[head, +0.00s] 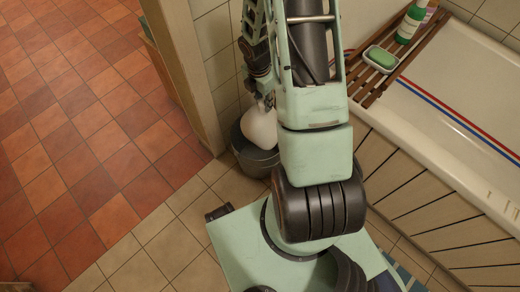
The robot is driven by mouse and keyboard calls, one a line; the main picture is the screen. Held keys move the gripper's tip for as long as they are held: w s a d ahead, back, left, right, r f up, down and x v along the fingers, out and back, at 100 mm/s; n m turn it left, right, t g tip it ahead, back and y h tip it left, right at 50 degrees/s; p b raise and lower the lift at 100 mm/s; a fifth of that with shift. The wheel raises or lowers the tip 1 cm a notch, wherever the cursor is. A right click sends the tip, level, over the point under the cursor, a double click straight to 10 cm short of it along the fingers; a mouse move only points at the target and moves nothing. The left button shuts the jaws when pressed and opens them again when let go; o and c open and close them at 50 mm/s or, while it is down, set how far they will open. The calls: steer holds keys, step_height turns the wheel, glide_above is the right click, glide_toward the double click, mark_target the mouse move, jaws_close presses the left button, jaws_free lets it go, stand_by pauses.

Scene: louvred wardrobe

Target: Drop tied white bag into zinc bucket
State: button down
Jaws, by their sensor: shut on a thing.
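The white bag (260,129) hangs from my gripper (266,98), which is shut on its top. The zinc bucket (257,161) is a dark grey round bucket on the tiled floor, against the wall beside the door frame. The bag appears over the bucket's mouth and hides part of its rim. I cannot tell whether the bag's lower part is inside the bucket or just above it. My arm covers the bucket's right side, and the fingertips are small and partly hidden.
A bathtub (460,90) with a wooden rack (388,72) is on the right. The rack holds a green soap on a dish (380,58) and a green bottle (411,24). A door frame (192,80) stands left of the bucket. Red-tiled floor (80,150) lies clear beyond it.

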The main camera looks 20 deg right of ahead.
steer(key=c, duration=1.6)
jaws_free()
step_height(320, 180, up, 12)
steer(key=a, duration=0.1)
steer(key=shift+s+a, duration=0.2)
steer(key=shift+s, duration=0.05)
